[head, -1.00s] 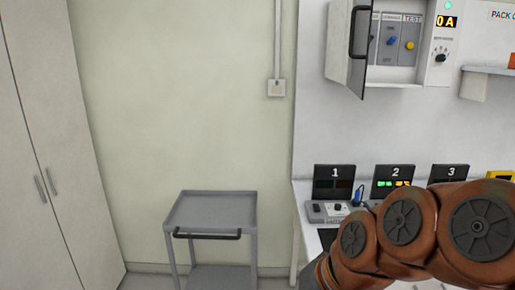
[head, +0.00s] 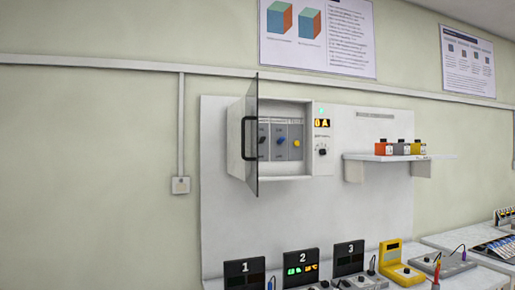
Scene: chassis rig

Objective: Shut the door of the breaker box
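The breaker box (head: 318,165) is a white cabinet on a pale wall panel in the middle of the head view. Its door (head: 257,172) is a dark, thin panel hinged at the left, standing open and pointing out toward me, seen almost edge-on. A black bar handle (head: 245,138) is on the door's left-facing side. Inside, switches with a blue knob (head: 281,140) and a yellow knob (head: 297,143) show. My gripper is not in view, and neither is my arm.
A shelf (head: 385,157) with small orange and yellow boxes sticks out right of the box. Below are numbered displays (head: 301,263) and a yellow device (head: 400,264) on a bench. A wall conduit ends in a switch plate (head: 180,185) at the left.

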